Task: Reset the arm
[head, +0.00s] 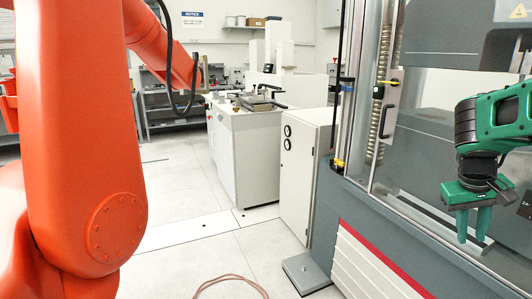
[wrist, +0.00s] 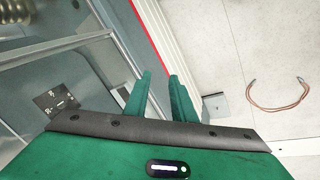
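My gripper (head: 473,238) is green and hangs at the right of the head view, with its fingers pointing down. It is in front of the tall grey testing machine (head: 412,223). In the wrist view my gripper (wrist: 161,78) shows two green fingers with a clear gap between them. It is open and nothing is between the fingers. The fingers touch nothing that I can see. Most of my arm lies outside the head view; only its green end part shows at the right edge.
A large orange robot arm (head: 85,140) fills the left of the head view. The testing machine's glass door and handle (head: 388,105) are close to my gripper. A white cabinet (head: 305,175) stands behind. A copper-coloured cable (head: 230,280) lies on open floor.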

